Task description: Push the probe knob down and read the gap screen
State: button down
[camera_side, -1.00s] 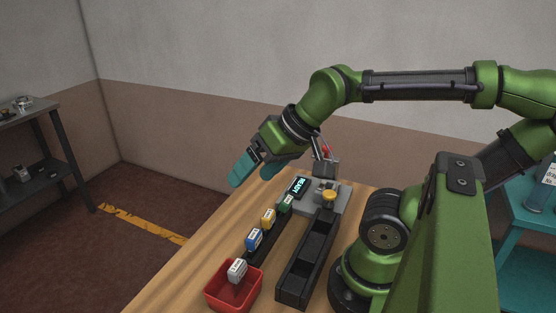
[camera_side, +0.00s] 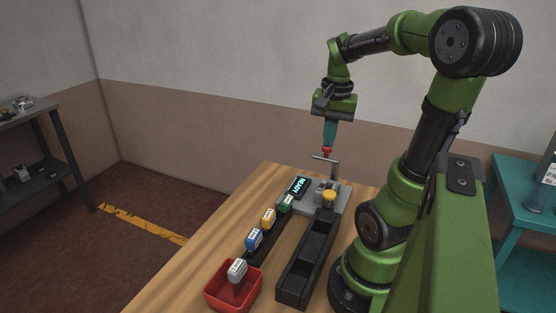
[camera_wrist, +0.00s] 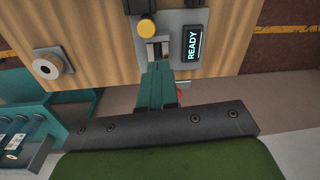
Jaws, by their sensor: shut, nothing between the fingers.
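The gauge stand (camera_side: 334,206) is a grey base with a post and a cross arm. The red probe knob (camera_side: 327,153) sits at the top of the probe. My gripper (camera_side: 329,146) points straight down with its teal fingers shut, right above the knob; I cannot tell whether they touch. In the wrist view the shut fingers (camera_wrist: 156,68) hide most of the knob, and a bit of red (camera_wrist: 180,96) shows beside them. The gap screen (camera_side: 299,187) reads READY, also in the wrist view (camera_wrist: 192,46).
A yellow knob (camera_side: 329,195) stands on the base. Green (camera_side: 286,203), yellow (camera_side: 268,218) and blue (camera_side: 254,240) blocks line a dark rail. A white block (camera_side: 237,270) is at the red bin (camera_side: 221,300). A black compartment tray (camera_side: 293,289) lies alongside.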

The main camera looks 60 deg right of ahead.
aim_at(329, 193)
jog(key=shift+s+r+m+g+y, duration=0.3)
jog(key=shift+s+r+m+g, duration=0.1)
jog(key=shift+s+m, duration=0.3)
jog(key=shift+f, duration=0.1)
notch_tip(329, 193, down, 14)
jog(key=shift+a+r, duration=0.1)
dwell(0.3)
jog(key=shift+f, duration=1.35)
jog(key=shift+r, duration=0.1)
